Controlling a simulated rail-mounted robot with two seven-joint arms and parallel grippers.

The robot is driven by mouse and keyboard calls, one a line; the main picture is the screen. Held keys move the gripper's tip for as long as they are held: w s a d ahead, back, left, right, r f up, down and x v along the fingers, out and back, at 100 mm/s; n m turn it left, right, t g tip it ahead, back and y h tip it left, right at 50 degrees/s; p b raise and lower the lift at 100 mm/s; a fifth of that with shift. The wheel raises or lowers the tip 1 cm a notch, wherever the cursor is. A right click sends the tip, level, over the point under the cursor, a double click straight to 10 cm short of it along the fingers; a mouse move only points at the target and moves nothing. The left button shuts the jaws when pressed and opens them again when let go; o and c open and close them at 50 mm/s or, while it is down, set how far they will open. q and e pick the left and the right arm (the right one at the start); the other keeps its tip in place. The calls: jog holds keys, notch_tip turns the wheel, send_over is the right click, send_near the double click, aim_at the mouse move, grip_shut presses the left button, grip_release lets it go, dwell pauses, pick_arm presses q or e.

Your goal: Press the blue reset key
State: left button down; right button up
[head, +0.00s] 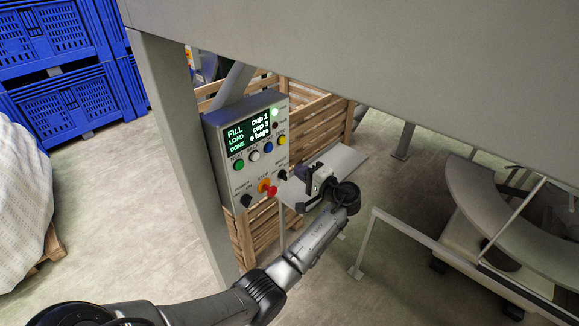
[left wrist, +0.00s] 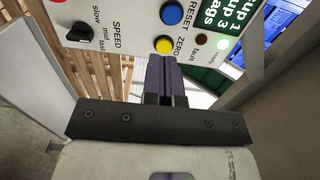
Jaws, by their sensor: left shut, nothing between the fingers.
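The blue reset key (head: 268,147) is a round button in the row below the screen of the grey control panel (head: 228,190). In the left wrist view the blue reset key (left wrist: 171,12) shows near the top edge, beside the word RESET. The yellow zero key (left wrist: 163,45) lies between it and my fingertips in that picture. My left gripper (head: 303,173) is shut and empty, in front of the panel's lower right side. Its closed dark fingers (left wrist: 161,62) point at the panel, with their tips just below the yellow key in the left wrist view. Contact cannot be told. My right gripper is not in view.
Green (head: 239,165) and white (head: 254,156) keys share the row. Below are a black speed knob (left wrist: 79,32), an orange-red stop button (head: 264,185) and a red button (head: 272,192). A wooden crate (head: 325,112) stands behind the panel. A grey beam (head: 400,60) hangs above.

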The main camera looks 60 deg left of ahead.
pick_arm(q)
jog(key=shift+v, duration=1.25)
